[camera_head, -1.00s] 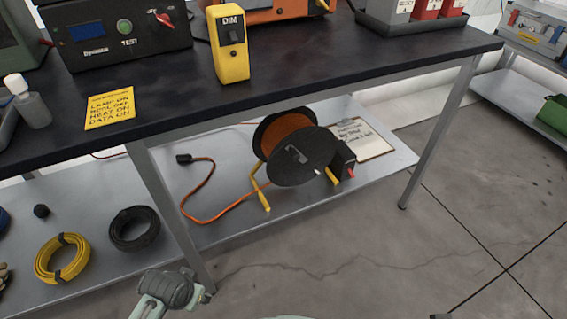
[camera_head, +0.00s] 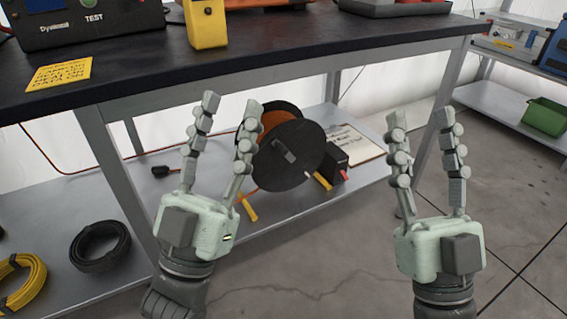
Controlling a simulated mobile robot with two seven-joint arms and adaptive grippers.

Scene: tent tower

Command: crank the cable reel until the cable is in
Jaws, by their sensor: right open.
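The cable reel (camera_head: 290,165) stands on the lower shelf, with a black disc facing me, orange cable wound behind it and yellow feet. A small crank piece (camera_head: 285,150) shows on the disc. My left gripper (camera_head: 229,115) is open and empty, in front of the reel's left side in the picture. My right gripper (camera_head: 418,118) is open and empty, right of the reel and apart from it.
The dark bench top (camera_head: 270,58) overhangs the shelf, with a metal leg (camera_head: 121,190) at the left. A clipboard (camera_head: 350,145) lies behind the reel. A black coil (camera_head: 100,247) and a yellow coil (camera_head: 22,285) lie at the left. The floor at the right is clear.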

